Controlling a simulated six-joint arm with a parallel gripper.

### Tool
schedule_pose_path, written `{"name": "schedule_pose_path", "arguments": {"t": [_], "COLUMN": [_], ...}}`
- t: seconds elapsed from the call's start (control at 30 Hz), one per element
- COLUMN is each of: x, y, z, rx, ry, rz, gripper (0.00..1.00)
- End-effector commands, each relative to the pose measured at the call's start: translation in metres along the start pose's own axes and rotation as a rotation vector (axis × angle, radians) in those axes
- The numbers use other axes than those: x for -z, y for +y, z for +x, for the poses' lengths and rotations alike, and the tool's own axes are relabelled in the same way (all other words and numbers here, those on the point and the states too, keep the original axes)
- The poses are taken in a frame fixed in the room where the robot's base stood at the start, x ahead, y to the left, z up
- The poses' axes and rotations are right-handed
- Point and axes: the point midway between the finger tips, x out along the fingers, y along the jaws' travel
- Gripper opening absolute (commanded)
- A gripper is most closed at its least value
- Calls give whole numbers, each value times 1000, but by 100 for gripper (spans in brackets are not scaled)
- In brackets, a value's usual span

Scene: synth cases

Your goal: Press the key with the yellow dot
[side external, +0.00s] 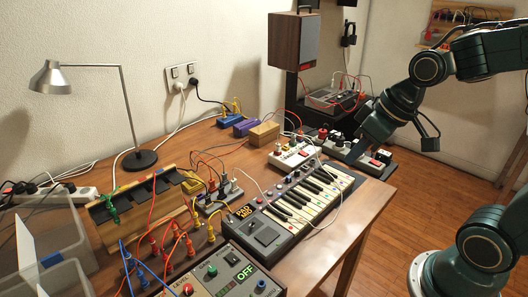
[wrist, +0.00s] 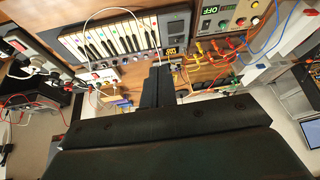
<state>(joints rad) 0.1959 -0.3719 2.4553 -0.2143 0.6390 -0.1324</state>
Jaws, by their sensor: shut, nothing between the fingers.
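A small keyboard (side external: 266,237) with cream and black keys lies on the wooden table, towards its front right edge. In the wrist view the same keyboard (wrist: 163,38) is at the top, upside down. Small coloured dots show on some keys (side external: 307,203), but they are too small to tell which is yellow. My gripper (wrist: 157,72) is shut and empty, its dark fingers pointing towards the keyboard's near side in the wrist view. In the side view my gripper (side external: 354,156) is beyond the keyboard's far right end, apart from the keys.
A white cable (side external: 262,190) runs across the keyboard. A panel reading OFF (side external: 230,275) is in front. Patch cables, a lamp (side external: 139,160) and a speaker (side external: 295,42) stand around.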

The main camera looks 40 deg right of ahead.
Motion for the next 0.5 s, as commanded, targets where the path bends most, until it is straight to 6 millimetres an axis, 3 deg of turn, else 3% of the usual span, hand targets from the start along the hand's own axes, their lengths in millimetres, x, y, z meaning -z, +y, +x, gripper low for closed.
{"name": "schedule_pose_path", "arguments": {"t": [0.5], "x": [27], "y": [25], "z": [68], "rx": [127], "ry": [1], "rz": [21], "gripper": [0]}}
